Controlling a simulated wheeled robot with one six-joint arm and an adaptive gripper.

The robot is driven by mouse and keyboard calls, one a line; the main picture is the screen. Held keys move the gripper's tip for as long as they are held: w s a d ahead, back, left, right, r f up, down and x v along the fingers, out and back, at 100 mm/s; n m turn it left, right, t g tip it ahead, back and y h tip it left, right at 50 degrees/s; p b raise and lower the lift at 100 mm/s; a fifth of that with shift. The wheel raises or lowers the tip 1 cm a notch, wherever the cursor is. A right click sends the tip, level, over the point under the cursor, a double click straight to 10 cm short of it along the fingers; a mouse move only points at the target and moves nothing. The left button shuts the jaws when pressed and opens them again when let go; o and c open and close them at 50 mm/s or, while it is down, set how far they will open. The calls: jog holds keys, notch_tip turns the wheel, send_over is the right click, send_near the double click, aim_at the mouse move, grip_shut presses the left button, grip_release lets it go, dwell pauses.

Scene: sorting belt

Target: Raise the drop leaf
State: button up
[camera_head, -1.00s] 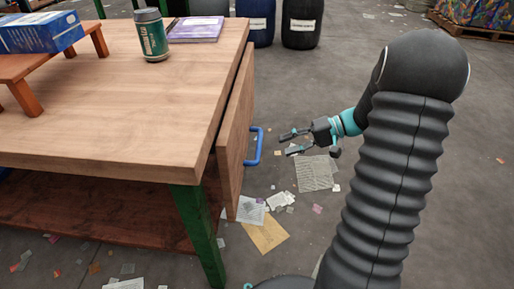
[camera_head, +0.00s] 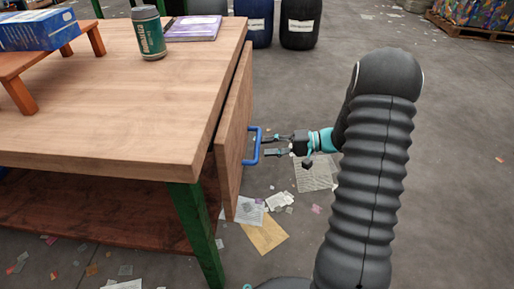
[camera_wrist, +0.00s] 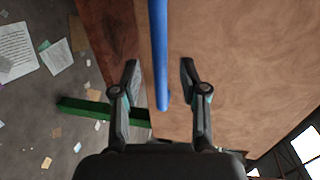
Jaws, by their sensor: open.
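The drop leaf (camera_head: 234,137) hangs down along the right side of the wooden table (camera_head: 120,100). A blue handle (camera_head: 257,147) sticks out from the leaf's outer face. My gripper (camera_head: 265,145) is open at the handle, its fingertips pointing left at the leaf. In the wrist view, the blue handle (camera_wrist: 160,60) runs between the two fingers of my gripper (camera_wrist: 158,75), with a gap on each side. The leaf's face (camera_wrist: 240,60) fills the right of that view. Whether the fingertips touch the leaf is hard to tell.
A green can (camera_head: 149,33), a purple book (camera_head: 192,28) and a blue box (camera_head: 38,30) on a small wooden stand (camera_head: 20,65) are on the tabletop. A green table leg (camera_head: 196,230) is below. Papers (camera_head: 265,232) litter the floor. Dark barrels (camera_head: 300,25) stand behind.

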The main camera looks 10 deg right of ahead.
aim_at(257, 145)
jog(key=shift+x, duration=2.25)
grip_shut()
